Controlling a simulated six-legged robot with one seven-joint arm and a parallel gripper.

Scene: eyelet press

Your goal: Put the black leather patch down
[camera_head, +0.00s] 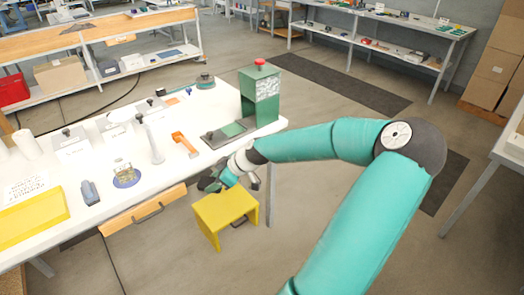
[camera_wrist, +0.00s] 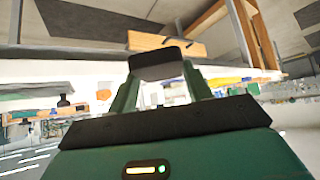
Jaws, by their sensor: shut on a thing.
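My gripper (camera_head: 212,181) is at the front edge of the white worktable (camera_head: 105,207), low and beside the yellow step stool (camera_head: 226,212). In the wrist view its two green fingers (camera_wrist: 160,82) are shut on a dark, round-cornered flat piece, the black leather patch (camera_wrist: 160,63). The patch is held out at the fingertips. In the head view the gripper shows small and dark, and the patch cannot be told clearly from it. The green press (camera_head: 262,97) with a red knob stands at the table's right end, behind the gripper.
A dark plate with a green pad (camera_head: 225,134) lies before the press. An orange tool (camera_head: 184,144), a jar on a blue disc (camera_head: 124,174), a grey stapler-like object (camera_head: 90,192) and a yellow tray (camera_head: 32,218) occupy the table. A wooden drawer (camera_head: 146,211) hangs under its front edge.

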